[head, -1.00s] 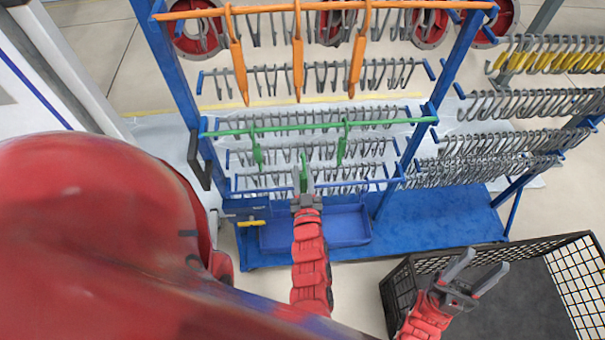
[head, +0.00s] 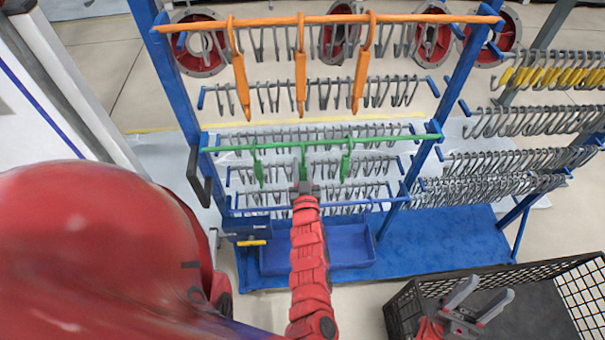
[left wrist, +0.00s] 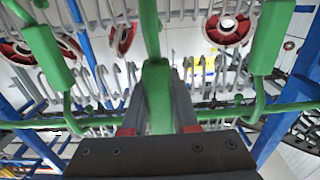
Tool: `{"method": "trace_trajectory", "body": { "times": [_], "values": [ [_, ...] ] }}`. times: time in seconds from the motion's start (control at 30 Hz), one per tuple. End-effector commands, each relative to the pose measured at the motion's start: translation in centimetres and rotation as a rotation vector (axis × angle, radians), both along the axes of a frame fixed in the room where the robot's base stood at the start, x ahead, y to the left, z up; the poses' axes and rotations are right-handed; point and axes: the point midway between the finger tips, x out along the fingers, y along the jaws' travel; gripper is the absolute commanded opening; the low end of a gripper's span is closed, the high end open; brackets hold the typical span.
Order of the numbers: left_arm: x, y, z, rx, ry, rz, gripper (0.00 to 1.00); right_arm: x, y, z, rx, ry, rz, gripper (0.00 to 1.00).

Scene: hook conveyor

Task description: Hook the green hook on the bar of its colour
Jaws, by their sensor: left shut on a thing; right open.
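The green bar (head: 380,139) crosses the blue rack. Two green hooks hang on it, one on the left (head: 257,168) and one on the right (head: 346,162). My left gripper (head: 305,187) is shut on a third green hook (head: 303,163) between them. This hook is upright, and its top meets the bar's line in the head view; I cannot tell whether it is around the bar. The held hook (left wrist: 158,95) also shows between the fingers in the left wrist view, with the bar (left wrist: 285,108) behind. My right gripper (head: 480,303) is open and empty at lower right.
An orange bar (head: 430,18) with three orange hooks is above. Rows of grey hooks fill the rack behind and to the right. A blue tray (head: 350,256) is below, and a black crate (head: 400,308) is under my right gripper.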

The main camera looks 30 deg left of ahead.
Motion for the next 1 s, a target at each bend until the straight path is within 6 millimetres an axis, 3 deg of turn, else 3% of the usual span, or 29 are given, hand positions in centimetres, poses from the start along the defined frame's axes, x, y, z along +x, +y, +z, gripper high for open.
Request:
{"method": "trace_trajectory", "body": {
  "times": [0.5, 0.7, 1.0],
  "values": [
    [3.7, 2.7, -0.4, 0.001, -0.002, 0.004, 0.00, 0.0, 0.0, -1.9, 0.000, 0.000, 0.000, 0.50],
    [3.9, 2.7, -2.4, 0.001, 0.000, 0.002, 0.00, 0.0, 0.0, -3.9, 0.000, 0.000, 0.000, 0.50],
    [4.1, 2.8, -3.4, 0.001, -0.001, 0.001, 0.00, 0.0, 0.0, -5.2, 0.000, 0.000, 0.000, 0.50]
  ]
}}
